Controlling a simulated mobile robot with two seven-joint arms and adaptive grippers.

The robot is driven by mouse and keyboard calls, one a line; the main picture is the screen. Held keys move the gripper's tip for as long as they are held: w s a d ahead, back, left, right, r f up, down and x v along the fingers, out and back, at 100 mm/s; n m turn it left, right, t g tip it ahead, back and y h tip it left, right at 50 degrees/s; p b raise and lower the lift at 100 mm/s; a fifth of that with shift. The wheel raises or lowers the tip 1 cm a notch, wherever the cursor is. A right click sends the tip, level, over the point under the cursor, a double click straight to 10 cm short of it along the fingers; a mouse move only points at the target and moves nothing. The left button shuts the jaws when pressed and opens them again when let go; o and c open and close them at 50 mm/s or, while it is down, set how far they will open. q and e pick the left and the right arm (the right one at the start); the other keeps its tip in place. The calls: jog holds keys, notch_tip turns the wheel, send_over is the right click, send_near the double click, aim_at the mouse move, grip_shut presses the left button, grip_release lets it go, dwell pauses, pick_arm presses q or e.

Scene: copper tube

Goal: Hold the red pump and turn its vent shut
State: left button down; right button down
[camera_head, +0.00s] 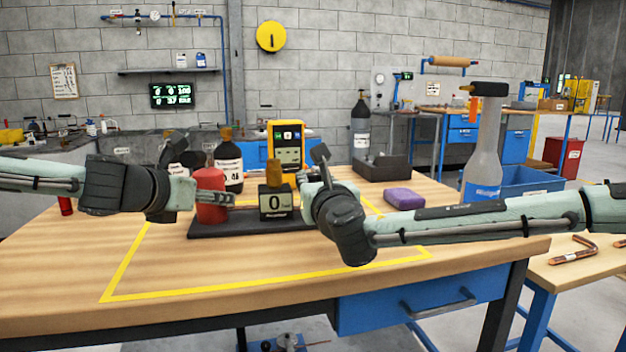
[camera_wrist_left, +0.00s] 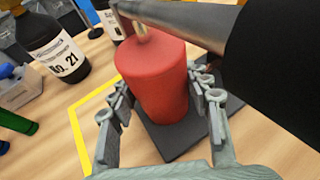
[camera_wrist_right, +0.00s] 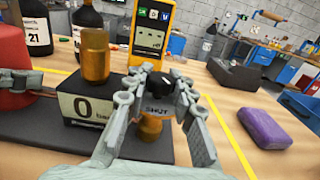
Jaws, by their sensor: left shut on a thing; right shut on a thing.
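The red pump (camera_head: 211,209) stands upright on a dark base plate (camera_head: 208,229) on the wooden bench. My left gripper (camera_wrist_left: 158,88) is shut on the pump body, with one finger on each side in the left wrist view. A gauge block (camera_head: 276,203) reading 0 sits to the pump's right, with a brass cylinder (camera_wrist_right: 95,55) on top. The vent is a dark knob (camera_wrist_right: 160,84) right of the block, above a label reading SHUT (camera_wrist_right: 157,109). My right gripper (camera_wrist_right: 155,88) is shut on this knob. Its fingers partly hide it, so its exact turn is unclear.
Dark bottles (camera_head: 229,165) and a yellow meter (camera_head: 286,148) stand behind the pump. A purple block (camera_head: 403,198) and a dark open tray (camera_head: 381,168) lie to the right. Yellow tape (camera_head: 124,264) marks the work area, and its front part is bare.

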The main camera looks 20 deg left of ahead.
jog(key=shift+r, duration=0.15)
jog(key=c, duration=1.2)
grip_release()
jog(key=shift+s+d, duration=0.1)
jog(key=v, duration=1.1)
jog(key=shift+s+d, duration=0.2)
jog(key=shift+s, duration=0.1)
